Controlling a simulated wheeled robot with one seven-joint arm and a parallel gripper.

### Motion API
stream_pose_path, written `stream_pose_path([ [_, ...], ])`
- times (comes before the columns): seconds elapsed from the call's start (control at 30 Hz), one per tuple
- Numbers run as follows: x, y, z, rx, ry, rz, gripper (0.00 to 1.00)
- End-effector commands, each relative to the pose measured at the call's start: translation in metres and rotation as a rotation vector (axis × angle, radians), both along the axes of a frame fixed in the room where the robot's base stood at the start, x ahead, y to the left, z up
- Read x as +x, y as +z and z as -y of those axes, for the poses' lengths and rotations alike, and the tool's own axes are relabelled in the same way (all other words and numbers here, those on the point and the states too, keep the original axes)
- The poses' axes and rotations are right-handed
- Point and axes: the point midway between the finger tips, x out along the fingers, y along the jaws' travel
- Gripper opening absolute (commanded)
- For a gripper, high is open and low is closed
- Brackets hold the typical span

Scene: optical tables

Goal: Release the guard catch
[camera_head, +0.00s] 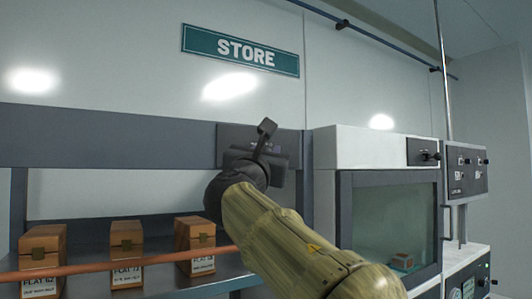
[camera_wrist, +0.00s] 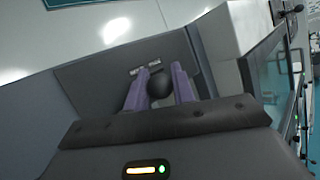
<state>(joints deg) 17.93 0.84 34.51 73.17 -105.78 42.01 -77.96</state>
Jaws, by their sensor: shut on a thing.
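In the wrist view, a round black knob (camera_wrist: 159,85), which I take to be the guard catch, sits between the two purple fingers of my gripper (camera_wrist: 162,80). The fingers are shut on it. Behind it is a dark grey plate (camera_wrist: 108,82) with small pale fittings near the fingertips. In the head view, this plate (camera_head: 231,134) is on the grey crossbeam of the shelf unit, and my gripper (camera_head: 262,153) is in front of its right part. My own wrist hides the knob and fingertips there.
Wooden boxes (camera_head: 125,240) stand on the shelf behind a copper-coloured rail (camera_head: 120,260). A white cabinet with a glass door (camera_head: 385,225) is close on the right, with a control panel (camera_head: 465,173) beyond it. A STORE sign (camera_head: 240,50) hangs above.

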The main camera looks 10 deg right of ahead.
Motion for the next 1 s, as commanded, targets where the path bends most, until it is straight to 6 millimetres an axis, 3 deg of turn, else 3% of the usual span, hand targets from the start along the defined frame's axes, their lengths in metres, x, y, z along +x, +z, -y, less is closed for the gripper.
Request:
stream_pose_path([
  [0.47, -0.001, -0.003, 0.007, 0.002, 0.113, -0.001, 0.02],
  [1.0, 0.002, -0.002, 0.028, 0.003, 0.467, -0.002, 0.02],
])
